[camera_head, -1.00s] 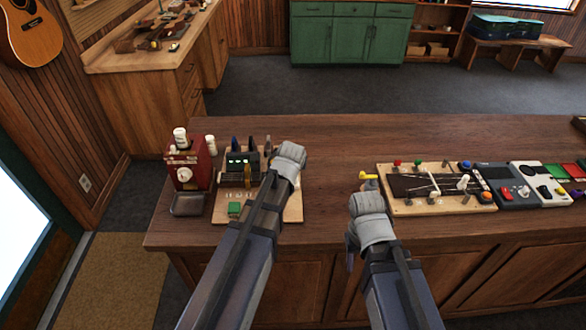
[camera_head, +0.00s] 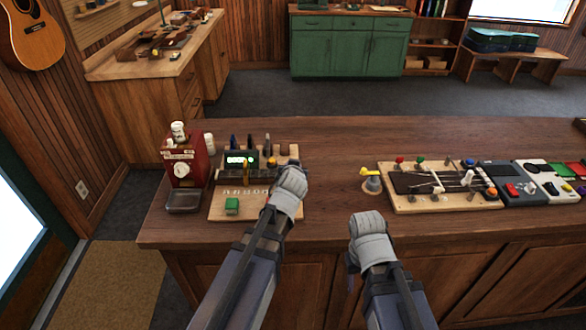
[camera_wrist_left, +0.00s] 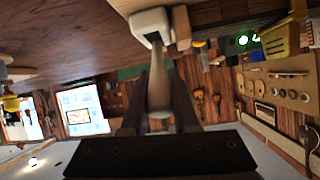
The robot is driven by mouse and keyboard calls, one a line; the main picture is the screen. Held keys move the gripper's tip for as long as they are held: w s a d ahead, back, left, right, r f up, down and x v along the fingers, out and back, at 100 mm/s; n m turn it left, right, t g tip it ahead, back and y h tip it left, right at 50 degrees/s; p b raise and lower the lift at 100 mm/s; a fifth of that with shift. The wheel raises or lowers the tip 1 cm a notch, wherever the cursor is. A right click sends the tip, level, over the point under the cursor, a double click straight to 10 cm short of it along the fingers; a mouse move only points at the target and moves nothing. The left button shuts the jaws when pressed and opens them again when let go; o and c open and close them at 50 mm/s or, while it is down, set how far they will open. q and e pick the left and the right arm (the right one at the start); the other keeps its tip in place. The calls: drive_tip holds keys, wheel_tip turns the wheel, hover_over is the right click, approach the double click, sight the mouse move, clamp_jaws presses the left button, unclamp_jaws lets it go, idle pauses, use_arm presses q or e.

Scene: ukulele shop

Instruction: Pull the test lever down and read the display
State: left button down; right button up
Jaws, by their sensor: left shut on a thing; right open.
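The tester board (camera_head: 230,205) lies at the left of the counter. Its small display (camera_head: 240,159) shows green digits, too small to read for certain. My left gripper (camera_head: 294,172) is at the board's right side; its grip is hidden by the wrist in the head view. In the left wrist view its dark fingers (camera_wrist_left: 160,82) are shut on a pale tapered rod (camera_wrist_left: 160,92), apparently the test lever's handle, below a white block (camera_wrist_left: 150,22). My right gripper (camera_head: 368,222) is open and empty over the counter's front part.
A red box (camera_head: 184,160) with white bottles and a metal tray (camera_head: 183,201) stand left of the board. The middle of the counter (camera_head: 330,150) is clear.

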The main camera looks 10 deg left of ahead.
use_arm(q)
drive_tip(key=c, duration=0.7)
unclamp_jaws()
